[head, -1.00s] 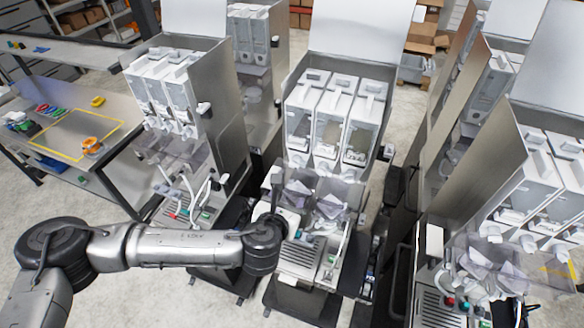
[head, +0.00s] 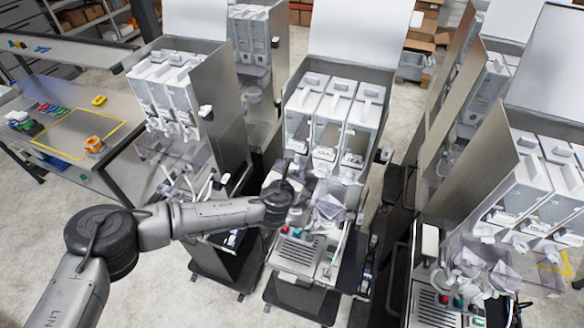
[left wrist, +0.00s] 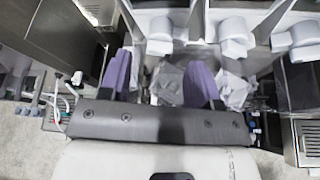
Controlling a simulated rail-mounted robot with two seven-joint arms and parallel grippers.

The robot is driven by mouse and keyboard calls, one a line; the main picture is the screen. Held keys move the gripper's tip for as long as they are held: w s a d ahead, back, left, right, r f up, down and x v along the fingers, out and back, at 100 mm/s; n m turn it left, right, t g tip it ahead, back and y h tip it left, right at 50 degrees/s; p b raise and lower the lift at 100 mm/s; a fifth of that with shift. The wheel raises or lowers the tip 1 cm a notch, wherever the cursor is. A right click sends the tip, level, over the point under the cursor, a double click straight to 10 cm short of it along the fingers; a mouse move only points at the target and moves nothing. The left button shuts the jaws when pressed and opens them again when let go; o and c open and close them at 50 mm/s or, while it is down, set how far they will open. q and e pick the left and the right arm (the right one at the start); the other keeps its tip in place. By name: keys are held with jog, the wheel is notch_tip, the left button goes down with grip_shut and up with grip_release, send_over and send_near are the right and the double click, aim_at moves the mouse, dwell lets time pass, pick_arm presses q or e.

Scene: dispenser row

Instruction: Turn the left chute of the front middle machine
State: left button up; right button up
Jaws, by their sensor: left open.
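The front middle machine (head: 352,68) carries three white canisters side by side, with chutes below their fronts. In the head view its left chute is largely hidden behind my left gripper (head: 290,175). In the left wrist view the left chute (left wrist: 160,36) is a white spout just ahead of the gap between my fingers. Whether a finger touches the chute I cannot tell. The middle chute (left wrist: 235,37) lies to the right of the right finger. My right gripper is not in view.
Below the chutes are a clear funnel (head: 328,208) and a drip tray (head: 297,252). Similar machines stand to the left (head: 222,100) and right (head: 480,165). A table (head: 75,130) with small coloured items is at far left. Open floor shows at lower left.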

aim_at(298, 166)
pick_arm(q)
jog(key=shift+x, duration=1.3)
jog(key=c, duration=0.9)
jog(key=shift+a+n+g+h, duration=0.2)
jog(key=shift+n+g+h, duration=0.2)
jog(key=shift+n+h, duration=0.55)
jog(key=shift+w+a+n+h, duration=0.1)
jog(key=shift+n+h, duration=0.55)
jog(key=shift+n, duration=0.7)
